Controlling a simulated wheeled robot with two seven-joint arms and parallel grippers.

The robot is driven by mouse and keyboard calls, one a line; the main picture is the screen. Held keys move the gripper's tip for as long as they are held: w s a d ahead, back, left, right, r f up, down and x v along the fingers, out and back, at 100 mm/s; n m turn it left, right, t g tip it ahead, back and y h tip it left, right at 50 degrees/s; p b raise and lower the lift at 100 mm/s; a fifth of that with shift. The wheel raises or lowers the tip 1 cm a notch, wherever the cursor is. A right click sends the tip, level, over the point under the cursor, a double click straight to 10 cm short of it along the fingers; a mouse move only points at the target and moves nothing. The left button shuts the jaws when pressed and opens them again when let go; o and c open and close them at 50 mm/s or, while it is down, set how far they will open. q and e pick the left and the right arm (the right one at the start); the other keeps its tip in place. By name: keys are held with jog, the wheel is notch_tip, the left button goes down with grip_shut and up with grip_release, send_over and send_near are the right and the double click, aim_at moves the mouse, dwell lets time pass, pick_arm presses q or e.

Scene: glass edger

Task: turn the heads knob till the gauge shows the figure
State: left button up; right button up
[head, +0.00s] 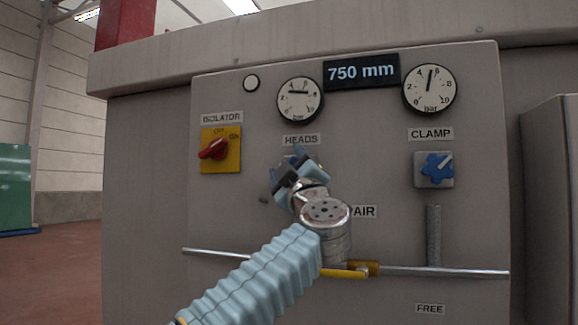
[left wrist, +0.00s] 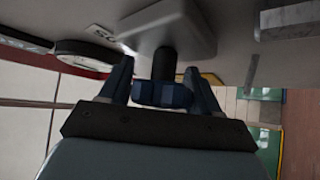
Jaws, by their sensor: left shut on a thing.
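The blue heads knob (left wrist: 163,93) shows in the left wrist view on a dark shaft coming out of a grey plate (left wrist: 170,30). My left gripper (left wrist: 163,88) has one finger on each side of the knob and is shut on it. In the head view my left gripper (head: 293,165) covers the knob just under the HEADS label (head: 300,140). The heads gauge (head: 300,99) above it has its needle pointing left, near level. A display (head: 361,71) reads 750 mm. My right gripper is not in view.
The clamp gauge (head: 429,89) and blue clamp knob (head: 435,168) are at the right. A red isolator switch (head: 214,149) on a yellow plate is at the left. A metal pipe with a yellow lever (head: 344,273) runs below my left gripper.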

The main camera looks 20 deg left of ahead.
pick_arm(q)
jog(key=o, duration=1)
jog(key=shift+c, duration=0.2)
jog(key=shift+s+d+f, duration=0.1)
jog(key=shift+f, duration=0.05)
jog(key=b+v, duration=0.5)
jog(key=v, duration=0.8)
jog(key=shift+s+b, duration=0.15)
jog(key=shift+b, duration=0.15)
jog(key=shift+d, duration=0.1)
